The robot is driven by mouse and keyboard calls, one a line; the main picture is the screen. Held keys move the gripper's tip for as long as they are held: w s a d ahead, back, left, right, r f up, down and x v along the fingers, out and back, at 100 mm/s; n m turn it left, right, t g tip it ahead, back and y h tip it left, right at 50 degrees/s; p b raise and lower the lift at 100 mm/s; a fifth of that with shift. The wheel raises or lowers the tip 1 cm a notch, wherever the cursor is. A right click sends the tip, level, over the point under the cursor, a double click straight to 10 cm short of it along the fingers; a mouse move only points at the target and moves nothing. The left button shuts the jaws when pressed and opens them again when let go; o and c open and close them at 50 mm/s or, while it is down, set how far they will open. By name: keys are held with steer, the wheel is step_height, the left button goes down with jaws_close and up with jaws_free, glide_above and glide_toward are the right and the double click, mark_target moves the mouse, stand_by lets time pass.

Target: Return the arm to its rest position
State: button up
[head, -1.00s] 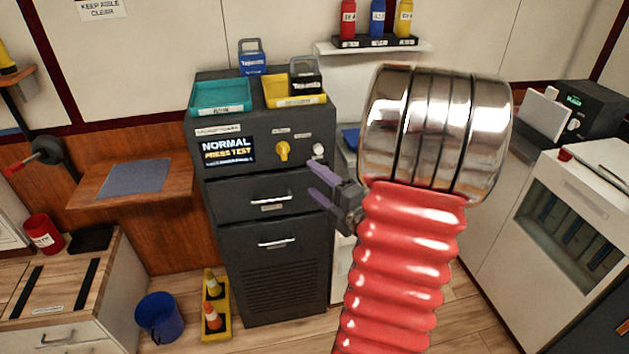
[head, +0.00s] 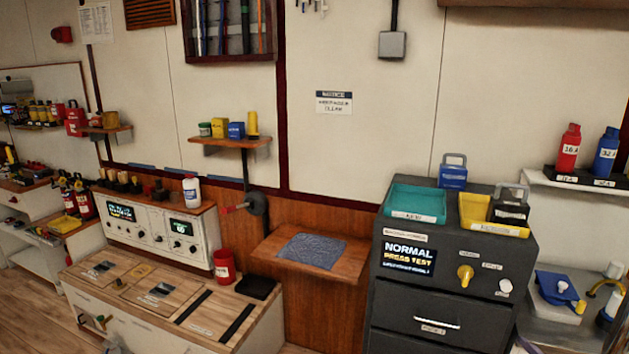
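My arm and my gripper do not show in the head view, so I cannot see the arm's pose or whether the fingers are open. The dark grey cabinet (head: 400,312) stands at the lower right. Its screen (head: 408,256) reads NORMAL and PRESS TEST. A yellow knob (head: 465,275) and a white button (head: 505,287) sit to the right of the screen.
A teal tray (head: 416,203) and a yellow tray (head: 480,228) lie on the cabinet. A wooden shelf (head: 345,268) with a grey mat juts out to its left. A wood-topped bench (head: 150,290) with a white instrument panel (head: 155,234) stands further left. Floor shows at far left.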

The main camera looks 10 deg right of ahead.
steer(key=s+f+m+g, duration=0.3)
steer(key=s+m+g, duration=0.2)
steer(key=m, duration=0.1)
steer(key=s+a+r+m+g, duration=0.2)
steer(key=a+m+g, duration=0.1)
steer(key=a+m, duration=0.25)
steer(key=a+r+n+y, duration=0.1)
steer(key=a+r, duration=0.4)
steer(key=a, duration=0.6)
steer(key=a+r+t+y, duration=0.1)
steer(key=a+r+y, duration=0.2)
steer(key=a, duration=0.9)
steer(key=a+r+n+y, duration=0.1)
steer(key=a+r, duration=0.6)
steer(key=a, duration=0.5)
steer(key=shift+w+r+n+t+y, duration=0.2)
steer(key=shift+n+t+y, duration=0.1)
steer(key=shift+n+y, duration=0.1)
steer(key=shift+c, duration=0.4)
